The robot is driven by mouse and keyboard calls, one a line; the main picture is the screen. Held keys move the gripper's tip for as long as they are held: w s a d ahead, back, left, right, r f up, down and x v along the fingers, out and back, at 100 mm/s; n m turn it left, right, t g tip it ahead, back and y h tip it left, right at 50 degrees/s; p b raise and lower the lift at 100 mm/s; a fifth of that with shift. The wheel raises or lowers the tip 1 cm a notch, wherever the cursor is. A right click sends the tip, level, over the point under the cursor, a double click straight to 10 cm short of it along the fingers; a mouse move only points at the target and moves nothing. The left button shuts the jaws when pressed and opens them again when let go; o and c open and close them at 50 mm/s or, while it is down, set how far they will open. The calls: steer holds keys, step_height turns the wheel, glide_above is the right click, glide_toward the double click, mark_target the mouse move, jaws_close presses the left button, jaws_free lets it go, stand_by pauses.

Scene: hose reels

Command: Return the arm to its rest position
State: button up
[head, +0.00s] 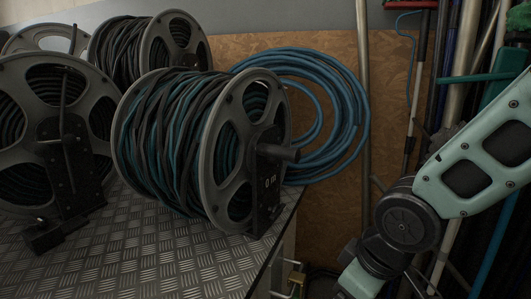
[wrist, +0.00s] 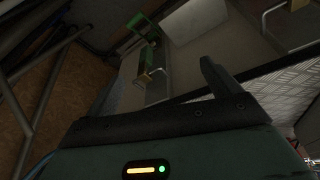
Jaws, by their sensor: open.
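My arm (head: 470,165) reaches in from the right edge of the head view, pale green with dark joints. It bends at a dark round joint and runs down out of the bottom of the picture. My gripper is outside the head view. In the wrist view my gripper (wrist: 158,88) shows its dark fingers spread wide apart, with nothing held between them. The arm hangs to the right of the metal bench (head: 140,262), apart from the hose reels.
A large reel of dark and teal hose (head: 165,140) stands near the bench edge. Other reels (head: 60,130) stand left and behind. A blue hose coil (head: 345,110) hangs at the brown board. Poles (head: 363,90) and tools stand close around the arm at right.

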steer(key=s+r+m+g+h, duration=0.1)
steer(key=s+r+g, duration=0.25)
steer(key=s, duration=0.95)
step_height(320, 180, up, 21)
steer(key=p, duration=2.1)
steer(key=shift+w+t, duration=0.35)
steer(key=shift+f, duration=0.15)
steer(key=shift+c, duration=0.3)
